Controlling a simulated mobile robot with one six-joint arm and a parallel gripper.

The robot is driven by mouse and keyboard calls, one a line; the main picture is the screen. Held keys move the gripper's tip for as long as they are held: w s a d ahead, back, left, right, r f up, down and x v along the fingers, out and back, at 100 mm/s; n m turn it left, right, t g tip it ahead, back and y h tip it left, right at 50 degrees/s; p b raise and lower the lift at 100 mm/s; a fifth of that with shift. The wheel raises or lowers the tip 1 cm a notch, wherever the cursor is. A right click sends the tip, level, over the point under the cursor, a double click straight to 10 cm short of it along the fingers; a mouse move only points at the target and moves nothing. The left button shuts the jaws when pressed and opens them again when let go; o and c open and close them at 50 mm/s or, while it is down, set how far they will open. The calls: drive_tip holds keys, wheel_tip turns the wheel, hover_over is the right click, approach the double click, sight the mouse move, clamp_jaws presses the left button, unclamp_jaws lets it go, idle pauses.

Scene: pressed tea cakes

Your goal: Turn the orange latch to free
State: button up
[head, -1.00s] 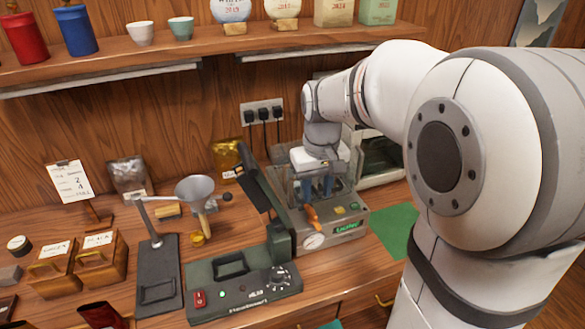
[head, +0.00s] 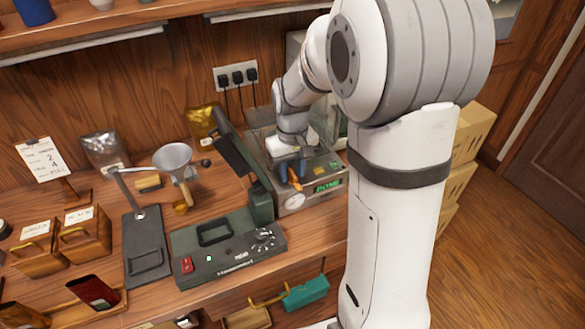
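The orange latch (head: 295,181) is a small lever on the front of the grey press machine (head: 292,202), which stands at the back right of the counter. A green lit display (head: 328,186) and a round white dial (head: 294,201) sit on the machine's front.
A dark green sealer (head: 228,240) with a raised arm stands left of the machine. A funnel (head: 173,158) on a stand is further left. Wooden boxes (head: 85,232) stand at the left. A teal box (head: 306,292) is below the counter's front. Floor at right is open.

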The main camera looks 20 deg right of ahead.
drive_tip(key=shift+c, duration=0.4)
clamp_jaws()
drive_tip(key=shift+m, duration=0.4)
drive_tip(key=m+b, duration=0.1)
drive_tip(key=m, duration=0.2)
drive_tip(key=shift+m, duration=0.3)
drive_tip(key=m+b, duration=0.1)
drive_tip(key=m, duration=0.3)
drive_tip(key=shift+m, duration=0.3)
drive_tip(key=m, duration=0.4)
drive_tip(key=shift+b, duration=0.3)
drive_tip(key=shift+m, duration=2.5)
